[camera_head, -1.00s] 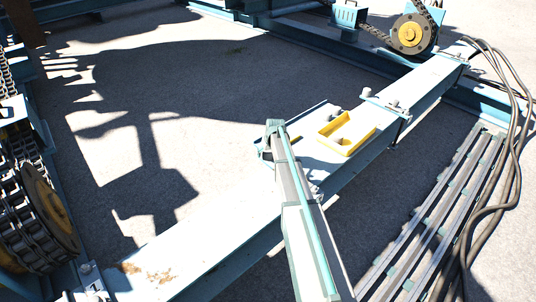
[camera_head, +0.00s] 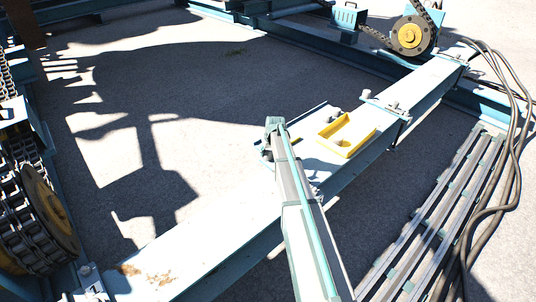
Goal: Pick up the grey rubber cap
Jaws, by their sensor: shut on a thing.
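My gripper (camera_head: 268,153) is at the far end of my arm, over the left end of a pale plate on the blue beam. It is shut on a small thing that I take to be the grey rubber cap. My arm and gripper hide this thing, so I cannot make out its shape. A yellow open tray (camera_head: 362,146) lies on the plate to the right of my gripper, apart from it. A small grey piece (camera_head: 338,142) shows inside the tray.
The pale blue beam (camera_head: 190,245) runs diagonally under my arm, with bolts near the tray. A chain reel (camera_head: 45,215) stands at left and a yellow-hubbed sprocket (camera_head: 409,36) at upper right. Black cables (camera_head: 512,150) and slatted rails (camera_head: 440,215) lie at right.

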